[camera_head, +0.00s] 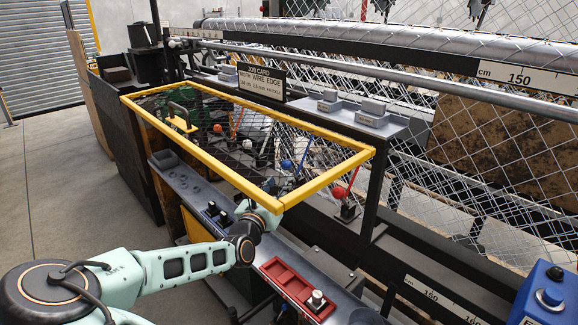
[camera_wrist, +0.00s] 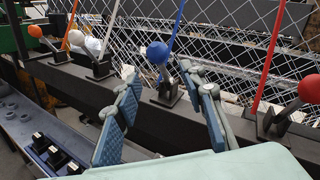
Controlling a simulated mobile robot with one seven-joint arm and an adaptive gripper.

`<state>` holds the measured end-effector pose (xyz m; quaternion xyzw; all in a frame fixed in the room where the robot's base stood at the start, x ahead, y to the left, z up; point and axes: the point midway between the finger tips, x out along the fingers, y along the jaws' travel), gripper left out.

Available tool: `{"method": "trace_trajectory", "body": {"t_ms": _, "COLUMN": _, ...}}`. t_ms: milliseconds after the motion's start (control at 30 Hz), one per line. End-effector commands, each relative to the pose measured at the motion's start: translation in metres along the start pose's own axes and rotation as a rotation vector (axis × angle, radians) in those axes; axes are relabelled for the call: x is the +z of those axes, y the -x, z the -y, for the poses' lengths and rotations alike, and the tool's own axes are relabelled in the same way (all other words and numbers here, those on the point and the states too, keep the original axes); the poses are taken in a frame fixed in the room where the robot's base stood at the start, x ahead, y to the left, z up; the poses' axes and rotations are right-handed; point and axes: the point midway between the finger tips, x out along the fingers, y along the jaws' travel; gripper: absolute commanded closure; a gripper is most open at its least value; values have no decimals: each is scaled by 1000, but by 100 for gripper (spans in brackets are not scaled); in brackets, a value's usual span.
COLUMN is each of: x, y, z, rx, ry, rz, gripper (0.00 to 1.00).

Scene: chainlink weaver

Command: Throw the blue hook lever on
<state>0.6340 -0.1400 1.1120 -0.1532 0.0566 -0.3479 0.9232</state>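The blue hook lever (camera_wrist: 157,53) has a round blue knob on a short stem rising from a dark base on a black rail. It also shows under the yellow-framed guard in the head view (camera_head: 286,165). My gripper (camera_wrist: 168,82) is open and empty in the wrist view. Its two fingers stand to the left and right of the blue lever, with the knob seen between and beyond their tips. Contact with the lever is not visible. In the head view my gripper (camera_head: 262,214) is at the guard's front edge, partly hidden by the yellow bar.
Chain-link mesh (camera_wrist: 225,55) stands behind. A ledge with black switches (camera_wrist: 56,153) lies lower left.

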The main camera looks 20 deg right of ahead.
Motion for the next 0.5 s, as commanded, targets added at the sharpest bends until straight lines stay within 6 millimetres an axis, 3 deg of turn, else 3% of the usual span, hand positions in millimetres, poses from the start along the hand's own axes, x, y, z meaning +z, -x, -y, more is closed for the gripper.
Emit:
{"method": "trace_trajectory", "body": {"t_ms": 300, "x": 0, "y": -61, "z": 2, "rx": -3, "ry": -1, "rz": 0, "gripper": 62}}
{"method": "trace_trajectory", "body": {"t_ms": 500, "x": 0, "y": -82, "z": 1, "rx": -2, "ry": -3, "rz": -1, "gripper": 62}}
